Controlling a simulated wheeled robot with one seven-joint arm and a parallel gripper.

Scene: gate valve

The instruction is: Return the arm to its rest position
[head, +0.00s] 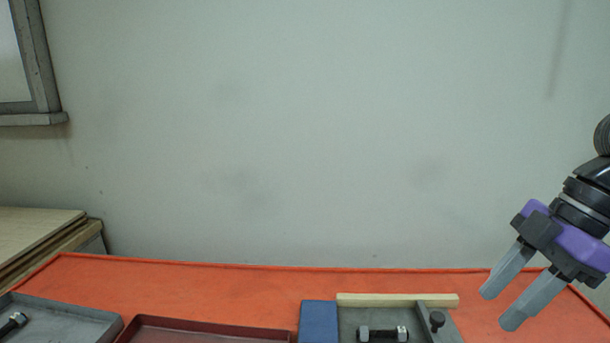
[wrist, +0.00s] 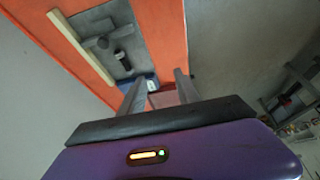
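My gripper (head: 499,308) is at the right of the head view, in the air above the right end of the orange bench. Its two grey fingers are apart with nothing between them. In the wrist view the fingers (wrist: 157,88) also stand apart, with the bench beyond them. My arm comes in from the right edge of the head view, and most of it is out of frame.
The orange bench (head: 230,279) holds a grey tray (head: 75,313), a dark red tray (head: 205,332), a blue block (head: 318,321), a wooden strip (head: 398,299) and a grey plate with a bolt (head: 382,334). Wooden boards (head: 35,238) are at left. A plain wall (head: 300,130) stands behind.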

